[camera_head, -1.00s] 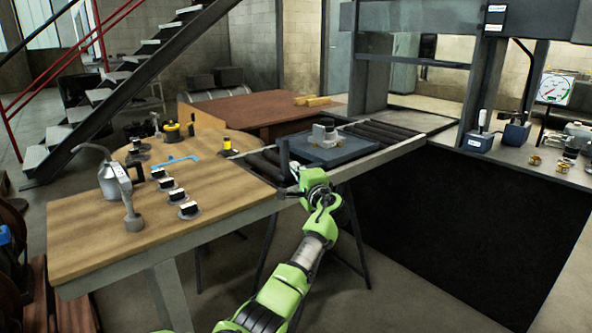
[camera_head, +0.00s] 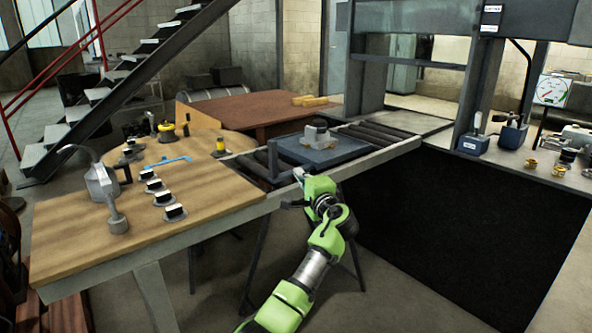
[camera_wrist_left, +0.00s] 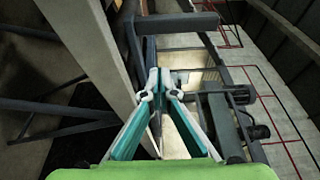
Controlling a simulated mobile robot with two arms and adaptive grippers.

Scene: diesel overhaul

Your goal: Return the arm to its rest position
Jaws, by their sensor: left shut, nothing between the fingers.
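My left arm, green and silver, comes up from the bottom of the head view. Its left gripper (camera_head: 296,174) is at the front edge of the roller table, just short of the grey-blue plate (camera_head: 338,153) that bears a grey metal part (camera_head: 316,133). In the left wrist view the gripper's teal fingers (camera_wrist_left: 158,76) meet at their tips, with nothing between them. My right gripper is not in view.
A wooden workbench (camera_head: 75,250) at left holds an oil can (camera_head: 102,184), several black-and-white blocks and a blue tool (camera_head: 168,161). The roller conveyor (camera_head: 380,133) leads to a press frame at right. Open floor lies in front.

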